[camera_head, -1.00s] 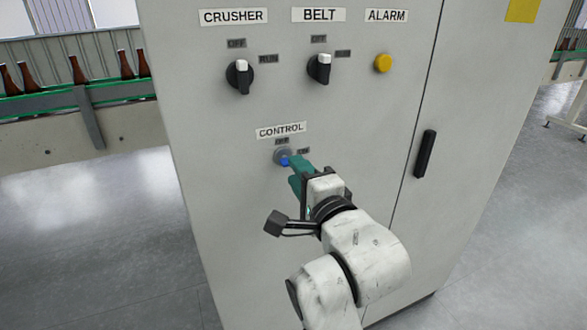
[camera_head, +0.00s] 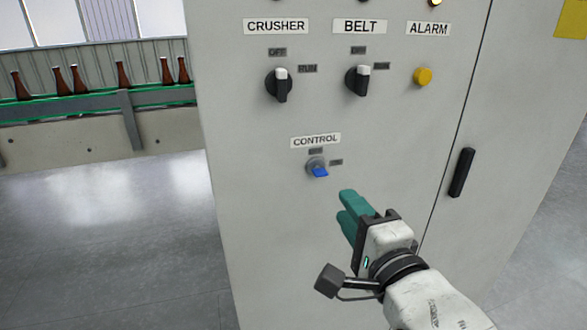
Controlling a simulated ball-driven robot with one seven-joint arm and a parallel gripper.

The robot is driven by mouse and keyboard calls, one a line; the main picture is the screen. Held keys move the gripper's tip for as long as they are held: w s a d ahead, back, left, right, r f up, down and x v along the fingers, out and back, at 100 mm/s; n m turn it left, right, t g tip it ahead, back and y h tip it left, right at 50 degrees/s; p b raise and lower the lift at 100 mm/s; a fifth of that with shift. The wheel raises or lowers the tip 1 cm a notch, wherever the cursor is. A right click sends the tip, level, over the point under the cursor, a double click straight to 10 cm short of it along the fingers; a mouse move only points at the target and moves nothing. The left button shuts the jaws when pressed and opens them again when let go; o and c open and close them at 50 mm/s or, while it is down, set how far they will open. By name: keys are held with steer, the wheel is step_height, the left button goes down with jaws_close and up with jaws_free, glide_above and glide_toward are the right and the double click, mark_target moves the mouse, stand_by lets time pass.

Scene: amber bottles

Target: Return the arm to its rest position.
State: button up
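My arm reaches in from the lower right in the head view, in front of a grey control cabinet (camera_head: 300,225). My gripper (camera_head: 345,207) has green fingers that lie close together in this view; whether a gap is between them is hard to tell. It is apart from the blue key (camera_head: 319,172), which sits in the CONTROL switch just up and left of the fingertips. Nothing shows held between the fingers.
The cabinet carries a CRUSHER knob (camera_head: 281,85), a BELT knob (camera_head: 359,80), a yellow ALARM button (camera_head: 423,76) and a black door handle (camera_head: 461,172). A conveyor (camera_head: 100,100) with brown bottles (camera_head: 123,75) stands at the left. Floor at left is clear.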

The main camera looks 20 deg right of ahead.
steer(key=s+d+f+n+g+p, duration=0.1)
steer(key=s+d+f+n+g, duration=0.15)
steer(key=f, duration=0.55)
steer(key=s+d+f+n+g+h, duration=0.1)
steer(key=s+d+f+n+g, duration=0.1)
steer(key=s+f+n+g, duration=0.35)
steer(key=s+d+f+n+g+p, duration=0.1)
steer(key=s+d+f+n, duration=0.1)
steer(key=f, duration=0.7)
steer(key=s+f+n+g, duration=0.4)
steer(key=s+f, duration=0.2)
steer(key=s, duration=0.3)
steer(key=s+d+f+n+g, duration=0.1)
steer(key=s+f+n+g, duration=0.3)
steer(key=s+f, duration=0.2)
steer(key=s, duration=0.2)
steer(key=shift+s+f+y+p, duration=0.15)
steer(key=shift+s+y+p, duration=0.25)
steer(key=shift+c, duration=0.2)
